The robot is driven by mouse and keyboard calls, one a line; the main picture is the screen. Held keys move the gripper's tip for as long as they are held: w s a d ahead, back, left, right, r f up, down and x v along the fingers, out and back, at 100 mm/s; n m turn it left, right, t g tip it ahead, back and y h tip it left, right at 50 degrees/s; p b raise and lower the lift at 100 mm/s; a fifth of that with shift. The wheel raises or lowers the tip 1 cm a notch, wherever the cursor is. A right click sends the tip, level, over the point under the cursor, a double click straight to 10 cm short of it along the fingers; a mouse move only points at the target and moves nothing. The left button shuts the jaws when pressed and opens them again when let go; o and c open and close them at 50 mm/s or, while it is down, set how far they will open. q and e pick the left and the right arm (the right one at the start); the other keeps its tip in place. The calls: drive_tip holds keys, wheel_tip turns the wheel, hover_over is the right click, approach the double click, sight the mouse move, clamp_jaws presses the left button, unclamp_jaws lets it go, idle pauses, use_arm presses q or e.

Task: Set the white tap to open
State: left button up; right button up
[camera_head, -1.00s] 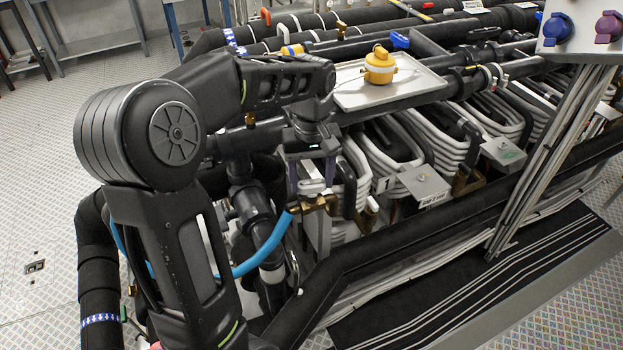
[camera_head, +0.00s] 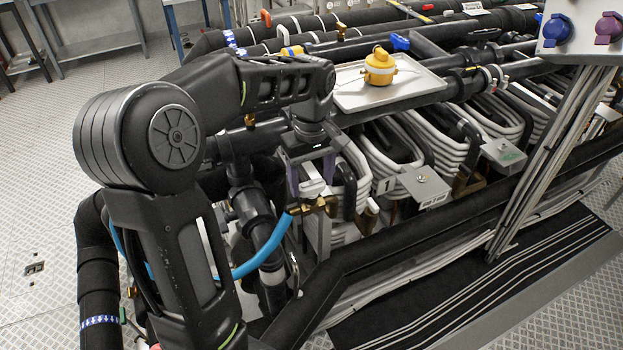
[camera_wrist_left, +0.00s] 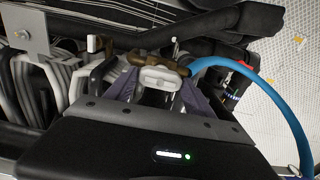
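The white tap (camera_wrist_left: 160,78) is a short white handle on a brass valve body, seen in the middle of the left wrist view. A blue hose runs from the valve to the right there. In the head view the tap (camera_head: 312,187) shows small below my left wrist, above the brass fitting (camera_head: 318,206). My left gripper (camera_head: 311,180) points down over it, one purple-grey finger on each side of the handle. In the left wrist view the fingers (camera_wrist_left: 160,86) stand apart with the handle between their tips. Whether they press on it is hard to tell. My right gripper is out of view.
The blue hose (camera_head: 262,252) curves left of the valve. A thick black pipe (camera_head: 400,242) runs along the front. Coiled white pipes (camera_head: 440,145) and a grey box (camera_head: 424,186) stand to the right. A metal tray (camera_head: 350,97) with a yellow valve (camera_head: 380,68) lies behind.

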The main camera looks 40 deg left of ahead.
sight(312, 184)
use_arm(q)
drive_tip(key=o, duration=0.3)
drive_tip(key=shift+o, duration=0.2)
wheel_tip(312, 184, up, 8)
drive_tip(key=shift+f, duration=0.1)
idle(0.4)
idle(0.4)
